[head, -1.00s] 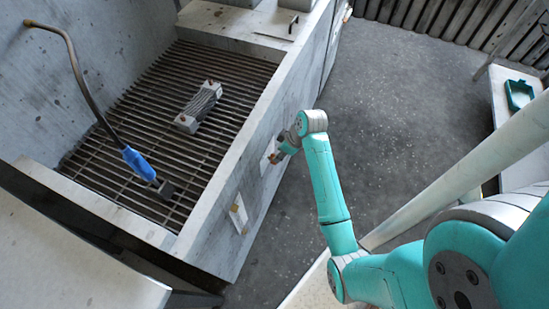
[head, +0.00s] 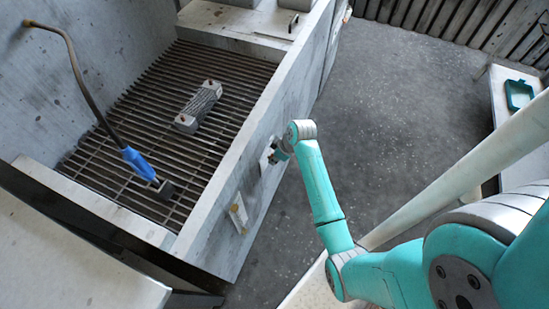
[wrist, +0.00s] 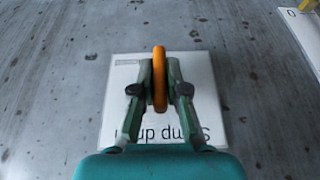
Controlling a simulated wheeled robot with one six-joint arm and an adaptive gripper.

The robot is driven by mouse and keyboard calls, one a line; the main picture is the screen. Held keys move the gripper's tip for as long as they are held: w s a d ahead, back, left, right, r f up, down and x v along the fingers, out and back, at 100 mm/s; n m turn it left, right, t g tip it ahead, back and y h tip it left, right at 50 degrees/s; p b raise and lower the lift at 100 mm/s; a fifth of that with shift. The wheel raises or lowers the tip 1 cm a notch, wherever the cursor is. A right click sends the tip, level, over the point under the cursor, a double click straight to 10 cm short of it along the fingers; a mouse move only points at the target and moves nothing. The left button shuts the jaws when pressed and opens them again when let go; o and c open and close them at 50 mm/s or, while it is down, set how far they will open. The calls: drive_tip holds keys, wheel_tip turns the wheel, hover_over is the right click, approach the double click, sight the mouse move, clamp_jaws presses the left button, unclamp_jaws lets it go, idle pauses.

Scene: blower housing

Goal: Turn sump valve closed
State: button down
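The sump valve's orange handle (wrist: 160,80) shows edge-on in the wrist view, in front of a white plate with upside-down text reading "Sump dra…" (wrist: 205,85). My gripper (wrist: 160,72) has one finger on each side of the handle, close against it. It looks shut on the handle. In the head view my gripper (head: 274,156) is at the outer side wall of the grey housing (head: 225,215). The handle is mostly hidden there by my gripper and wrist.
A second white label plate (head: 238,213) is on the same wall, nearer the front. Inside the housing, a grey block (head: 198,106) and a blue-handled tool (head: 138,162) lie on the slatted grate (head: 105,165). A teal tray (head: 519,94) stands at right. The floor (head: 400,120) beside the housing is clear.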

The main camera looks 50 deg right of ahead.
drive_tip(key=shift+d+y, duration=0.1)
drive_tip(key=shift+y, duration=0.2)
drive_tip(key=shift+w+d+m+g+y, duration=0.1)
drive_tip(key=shift+m+g+y, duration=0.2)
drive_tip(key=shift+g+y, duration=0.35)
drive_tip(key=y, duration=0.3)
drive_tip(key=shift+d+m+g+y, duration=0.1)
drive_tip(key=shift+m+g+y, duration=0.25)
drive_tip(key=shift+m, duration=0.05)
drive_tip(key=m+g+y, duration=0.1)
drive_tip(key=y, duration=0.4)
drive_tip(key=shift+f, duration=0.15)
drive_tip(key=c, duration=1.2)
unclamp_jaws()
